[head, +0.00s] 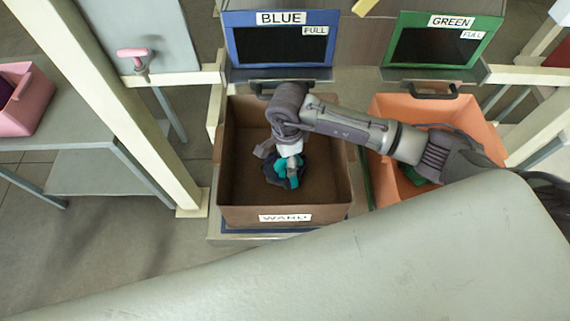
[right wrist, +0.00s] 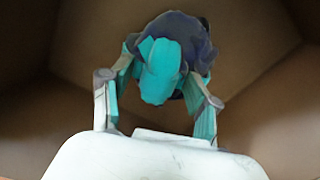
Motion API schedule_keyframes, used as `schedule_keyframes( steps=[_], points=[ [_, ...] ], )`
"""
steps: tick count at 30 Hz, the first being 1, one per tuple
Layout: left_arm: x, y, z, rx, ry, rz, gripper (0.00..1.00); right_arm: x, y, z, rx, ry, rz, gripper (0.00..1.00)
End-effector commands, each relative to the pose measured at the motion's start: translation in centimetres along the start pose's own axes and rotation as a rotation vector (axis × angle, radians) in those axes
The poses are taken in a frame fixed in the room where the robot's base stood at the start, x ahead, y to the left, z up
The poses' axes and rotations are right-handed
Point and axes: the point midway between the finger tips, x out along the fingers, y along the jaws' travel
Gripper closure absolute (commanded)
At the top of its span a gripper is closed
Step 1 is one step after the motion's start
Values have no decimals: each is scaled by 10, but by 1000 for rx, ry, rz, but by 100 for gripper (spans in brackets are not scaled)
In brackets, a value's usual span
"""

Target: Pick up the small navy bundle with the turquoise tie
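The small navy bundle with the turquoise tie (head: 283,172) is inside the brown bin labelled WARD (head: 325,190). My right gripper (head: 289,164) reaches down into this bin from above and partly covers the bundle. In the right wrist view, the navy cloth (right wrist: 192,36) lies beyond the turquoise tie (right wrist: 160,72). The fingers of my right gripper (right wrist: 158,82) stand on both sides of the tie, with the tie between their tips. I cannot tell whether they press on it. My left gripper is not in view.
An orange bin (head: 385,108) stands to the right, partly under my right arm. Signs reading BLUE (head: 281,18) and GREEN (head: 451,21), each marked FULL, are behind the bins. A pale post (head: 120,110) rises left of the brown bin. A pink bin (head: 33,105) sits far left.

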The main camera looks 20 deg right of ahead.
Motion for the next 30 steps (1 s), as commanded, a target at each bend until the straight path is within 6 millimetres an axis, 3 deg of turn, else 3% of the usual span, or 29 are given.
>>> schedule_keyframes(
  steps=[1, 10, 23, 26, 30],
  points=[
    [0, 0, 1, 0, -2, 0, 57, 0, 0, 0, 0, 0, 0, 50],
    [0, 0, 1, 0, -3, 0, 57, 0, 0, 0, 0, 1, 1, 100],
    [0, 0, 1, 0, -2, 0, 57, -1, 0, 0, 1, 1, 1, 100],
    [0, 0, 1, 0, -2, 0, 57, -8, -1, 0, 0, 1, -2, 100],
    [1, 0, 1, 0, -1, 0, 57, -31, -2, -1, 0, 0, -6, 100]
  ],
)
